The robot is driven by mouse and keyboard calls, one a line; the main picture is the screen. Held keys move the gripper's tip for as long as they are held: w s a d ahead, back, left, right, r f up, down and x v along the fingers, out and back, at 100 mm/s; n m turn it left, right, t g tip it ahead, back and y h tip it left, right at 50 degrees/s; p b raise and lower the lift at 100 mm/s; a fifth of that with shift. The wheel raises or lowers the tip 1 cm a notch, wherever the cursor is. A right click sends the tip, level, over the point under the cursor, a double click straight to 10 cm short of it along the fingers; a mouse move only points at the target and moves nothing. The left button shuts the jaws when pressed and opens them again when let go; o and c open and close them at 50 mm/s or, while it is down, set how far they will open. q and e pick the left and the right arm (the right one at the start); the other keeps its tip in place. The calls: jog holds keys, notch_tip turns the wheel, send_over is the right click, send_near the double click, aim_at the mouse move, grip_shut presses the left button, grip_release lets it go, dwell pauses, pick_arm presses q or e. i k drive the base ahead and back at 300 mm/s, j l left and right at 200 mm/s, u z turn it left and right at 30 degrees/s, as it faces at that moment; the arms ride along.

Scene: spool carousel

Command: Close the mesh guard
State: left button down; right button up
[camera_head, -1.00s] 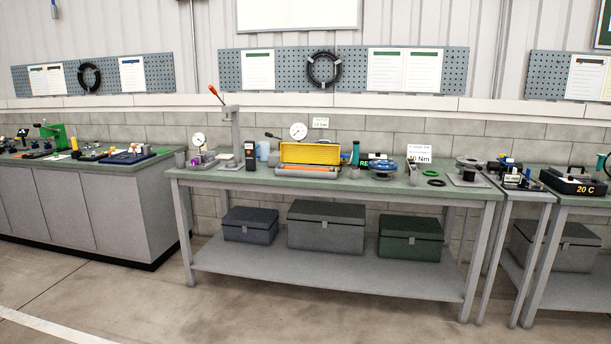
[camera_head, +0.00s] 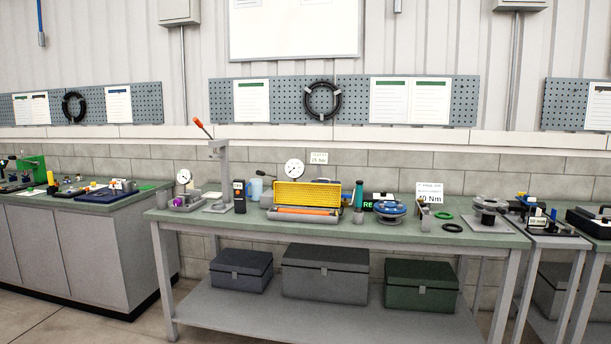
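The yellow mesh guard (camera_head: 307,194) stands raised at the middle of the long green-topped workbench. It sits behind a grey tray-like base (camera_head: 303,217) that holds an orange bar (camera_head: 315,211). The guard leans up at the back, so the bar is uncovered at the front. Neither of my grippers shows in the head view.
The workbench (camera_head: 340,233) also holds a lever press (camera_head: 219,175) and a black handheld device (camera_head: 239,196) to the left. A teal bottle (camera_head: 358,195) and blue round part (camera_head: 390,208) are to the right. Grey (camera_head: 325,274) and green boxes (camera_head: 421,285) fill the lower shelf.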

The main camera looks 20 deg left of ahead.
aim_at(276, 200)
jog(key=i+j, duration=0.3)
jog(key=i, duration=0.2)
jog(key=i+j, duration=0.25)
jog(key=i, duration=0.2)
jog(key=i+j, duration=0.3)
jog(key=i, duration=0.2)
jog(key=i+j, duration=0.3)
jog(key=i, duration=0.15)
